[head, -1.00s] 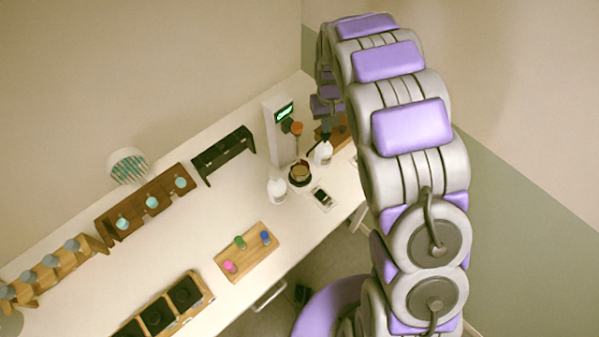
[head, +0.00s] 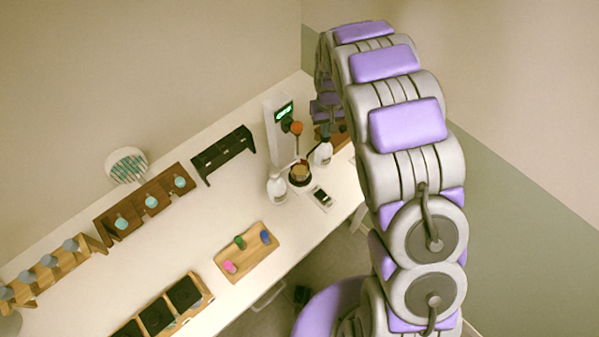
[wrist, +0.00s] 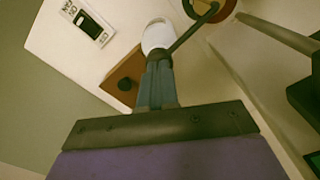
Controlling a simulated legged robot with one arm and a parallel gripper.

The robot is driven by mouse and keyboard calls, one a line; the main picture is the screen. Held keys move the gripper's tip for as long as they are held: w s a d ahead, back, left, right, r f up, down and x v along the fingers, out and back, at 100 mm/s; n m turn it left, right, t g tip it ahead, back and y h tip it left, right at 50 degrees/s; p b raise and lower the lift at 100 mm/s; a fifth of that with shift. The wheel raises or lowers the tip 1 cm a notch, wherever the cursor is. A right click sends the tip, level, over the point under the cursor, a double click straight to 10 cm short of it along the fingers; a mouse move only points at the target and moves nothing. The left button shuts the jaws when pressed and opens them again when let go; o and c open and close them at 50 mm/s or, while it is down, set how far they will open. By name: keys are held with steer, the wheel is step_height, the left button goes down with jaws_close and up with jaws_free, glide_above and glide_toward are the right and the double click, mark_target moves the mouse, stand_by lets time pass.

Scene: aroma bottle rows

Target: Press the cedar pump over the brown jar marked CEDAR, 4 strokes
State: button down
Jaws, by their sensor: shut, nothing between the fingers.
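The brown jar (head: 300,177) stands between two white pump bottles, and its label is not readable here. One pump bottle (head: 323,154) is behind it to the right; the other (head: 277,188) is at its left. I cannot read which is cedar. My gripper (head: 326,133) is shut and empty, directly over the right-hand bottle. In the wrist view the shut fingers (wrist: 157,75) point at the white bottle (wrist: 157,36), with a dark spout running toward the round jar (wrist: 212,8). The fingers overlap the pump head; I cannot tell whether they touch it.
A white post (head: 277,135) with a lit green display stands behind the jar, beside an orange knob (head: 297,128). A small device (head: 322,198) lies in front. A wooden tray (head: 232,268) with coloured caps and a dark rack (head: 222,153) are farther left.

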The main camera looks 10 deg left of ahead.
steer(key=shift+r+p, duration=0.3)
steer(key=shift+r, duration=1)
steer(key=shift+r, duration=0.15)
step_height(320, 180, up, 6)
steer(key=shift+f+p, duration=0.1)
steer(key=shift+p, duration=0.55)
